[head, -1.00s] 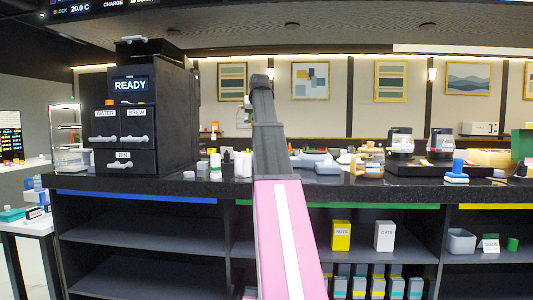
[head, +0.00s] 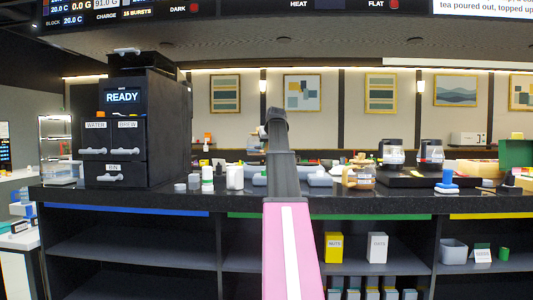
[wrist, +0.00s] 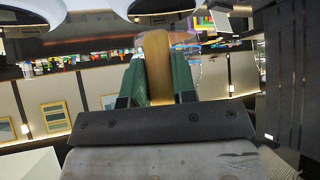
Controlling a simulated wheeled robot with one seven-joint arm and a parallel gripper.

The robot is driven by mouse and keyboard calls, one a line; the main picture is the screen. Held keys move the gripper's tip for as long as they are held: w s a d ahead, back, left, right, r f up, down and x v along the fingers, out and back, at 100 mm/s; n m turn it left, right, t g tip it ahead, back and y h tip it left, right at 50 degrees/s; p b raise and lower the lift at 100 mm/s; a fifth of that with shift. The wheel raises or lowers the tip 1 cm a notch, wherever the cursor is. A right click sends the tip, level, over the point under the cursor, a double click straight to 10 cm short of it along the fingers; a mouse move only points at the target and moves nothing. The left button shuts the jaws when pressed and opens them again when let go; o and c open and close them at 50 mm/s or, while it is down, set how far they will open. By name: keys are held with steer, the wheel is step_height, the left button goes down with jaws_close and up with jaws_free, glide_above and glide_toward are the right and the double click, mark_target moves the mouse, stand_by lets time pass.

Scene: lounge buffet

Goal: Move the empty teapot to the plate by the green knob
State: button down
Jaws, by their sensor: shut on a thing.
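In the wrist view my gripper (wrist: 158,82) is shut on an upright tan handle (wrist: 157,65) between its green finger pads. Clear glass shows beside the handle, which looks like part of a teapot; its contents cannot be made out. In the head view my arm hides the gripper and the held thing. A glass pot with tan parts (head: 360,177) stands on the counter right of my arm. Two glass vessels with black tops (head: 392,154) (head: 431,154) stand behind it on a black unit (head: 405,180). I cannot make out a green knob or the plate.
A dark machine marked READY (head: 140,125) stands at the left of the counter (head: 330,201). A white bottle (head: 235,177) and several small items line the counter's front. A blue-handled item (head: 447,180) stands at right. Shelves below hold a yellow box (head: 334,247).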

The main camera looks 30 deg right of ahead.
steer(key=shift+f, duration=1.75)
steer(key=c, duration=0.9)
jaws_free()
steer(key=shift+f, duration=0.1)
steer(key=v, duration=1.2)
